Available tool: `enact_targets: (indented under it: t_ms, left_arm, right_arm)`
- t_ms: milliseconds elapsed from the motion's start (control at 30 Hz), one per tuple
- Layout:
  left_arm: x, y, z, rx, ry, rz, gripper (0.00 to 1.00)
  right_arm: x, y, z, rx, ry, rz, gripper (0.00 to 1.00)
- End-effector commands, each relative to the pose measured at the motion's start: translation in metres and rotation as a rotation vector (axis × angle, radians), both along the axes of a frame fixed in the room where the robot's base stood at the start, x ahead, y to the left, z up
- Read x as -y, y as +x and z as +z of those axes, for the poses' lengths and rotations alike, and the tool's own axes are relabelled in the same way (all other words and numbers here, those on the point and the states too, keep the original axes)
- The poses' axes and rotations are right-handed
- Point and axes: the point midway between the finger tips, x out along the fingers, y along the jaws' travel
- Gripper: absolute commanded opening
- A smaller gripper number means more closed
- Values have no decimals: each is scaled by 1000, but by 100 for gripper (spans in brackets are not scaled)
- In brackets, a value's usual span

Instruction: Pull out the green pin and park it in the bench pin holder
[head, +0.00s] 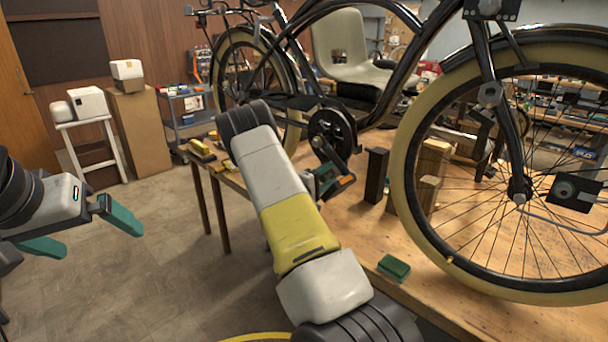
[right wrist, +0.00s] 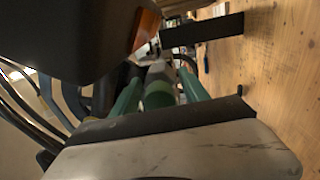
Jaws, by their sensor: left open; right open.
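My left gripper (head: 82,231) is open and empty at the left of the head view, over the floor and away from the bench. My right gripper (head: 322,182) is beside the trike's crank and pedal, partly hidden by my arm. In the right wrist view the right gripper (right wrist: 164,84) has its green fingers apart. A green round-ended piece (right wrist: 158,98), which looks like the green pin, shows between the fingers; I cannot tell whether they touch it. A dark upright block (head: 376,176) stands on the bench to the right; I cannot tell whether it is the pin holder.
The trike's front wheel (head: 416,200) stands at the right, with wooden blocks (head: 431,160) beside it. A small green block (head: 393,266) lies near the bench (head: 345,232) edge. An orange pedal part (right wrist: 146,27) is close to the right gripper.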

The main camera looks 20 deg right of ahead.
Motion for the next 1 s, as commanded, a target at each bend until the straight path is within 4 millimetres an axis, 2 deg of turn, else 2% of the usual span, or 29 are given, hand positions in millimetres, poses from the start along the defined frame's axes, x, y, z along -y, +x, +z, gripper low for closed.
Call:
enact_targets:
  t_ms: [733, 1000]
  left_arm:
    - [0, 0, 0, 0, 0, 0, 100]
    - [0, 0, 0, 0, 0, 0, 100]
  right_arm:
    - [0, 0, 0, 0, 0, 0, 53]
    - [0, 0, 0, 0, 0, 0, 0]
